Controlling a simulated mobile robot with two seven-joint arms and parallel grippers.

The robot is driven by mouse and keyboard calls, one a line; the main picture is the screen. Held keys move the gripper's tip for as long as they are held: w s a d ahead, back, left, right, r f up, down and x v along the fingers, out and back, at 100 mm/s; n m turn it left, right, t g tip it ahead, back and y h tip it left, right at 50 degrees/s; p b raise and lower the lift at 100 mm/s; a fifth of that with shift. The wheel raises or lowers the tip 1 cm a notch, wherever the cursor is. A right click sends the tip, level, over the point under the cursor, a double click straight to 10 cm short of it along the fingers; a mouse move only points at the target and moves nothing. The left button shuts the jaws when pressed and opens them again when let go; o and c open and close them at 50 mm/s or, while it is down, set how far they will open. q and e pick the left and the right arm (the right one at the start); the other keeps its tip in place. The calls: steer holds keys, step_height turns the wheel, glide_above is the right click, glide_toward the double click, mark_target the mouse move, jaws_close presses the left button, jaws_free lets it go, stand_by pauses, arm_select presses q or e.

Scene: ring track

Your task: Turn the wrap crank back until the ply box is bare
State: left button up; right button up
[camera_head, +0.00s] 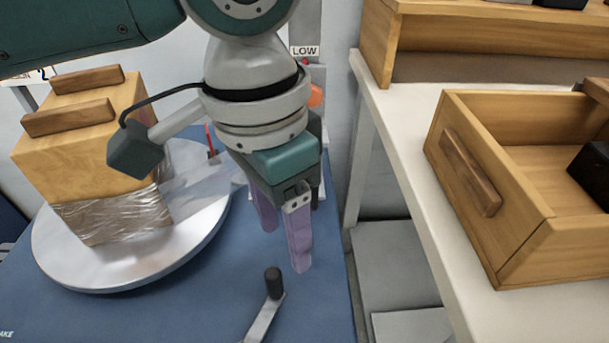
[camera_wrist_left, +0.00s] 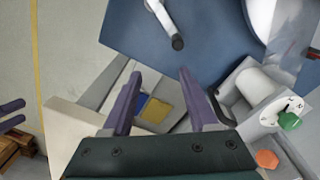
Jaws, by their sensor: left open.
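The ply box (camera_head: 75,145) stands on a round metal turntable (camera_head: 110,277) at the left of the head view. Clear film (camera_head: 115,212) is wrapped around its lower part, and a sheet of it stretches right, behind my arm. The wrap crank (camera_head: 262,322) shows at the bottom, with a black upright knob (camera_head: 273,282); the knob also shows in the left wrist view (camera_wrist_left: 177,42). My left gripper (camera_head: 284,248) is open and empty, above and beyond the knob, apart from it. Purple fingers at the left wrist view's edge look like my right gripper (camera_wrist_left: 12,114); its opening is unclear.
A pale bench (camera_head: 400,150) at the right holds an open wooden drawer box (camera_head: 480,200). The left wrist view shows a green knob (camera_wrist_left: 289,121) and an orange button (camera_wrist_left: 267,159). The blue tabletop (camera_head: 190,310) around the crank is clear.

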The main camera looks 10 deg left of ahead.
mark_target(273, 273)
arm_select(q)
steer(key=shift+n+y, duration=0.3)
steer(key=shift+y, duration=0.1)
steer(key=a+f, duration=0.1)
steer(key=w+f+b, duration=0.1)
steer(key=a+f+b, duration=0.1)
steer(key=shift+w+a+f, duration=0.3)
steer(key=shift+f, duration=0.1)
step_height(273, 273, down, 10)
steer(key=b, duration=0.4)
steer(key=shift+r, duration=0.25)
arm_select(e)
step_height(273, 273, down, 8)
steer(key=shift+a, duration=0.2)
arm_select(q)
jaws_close()
steer(key=shift+d, duration=0.1)
arm_select(e)
steer(key=shift+d, duration=0.1)
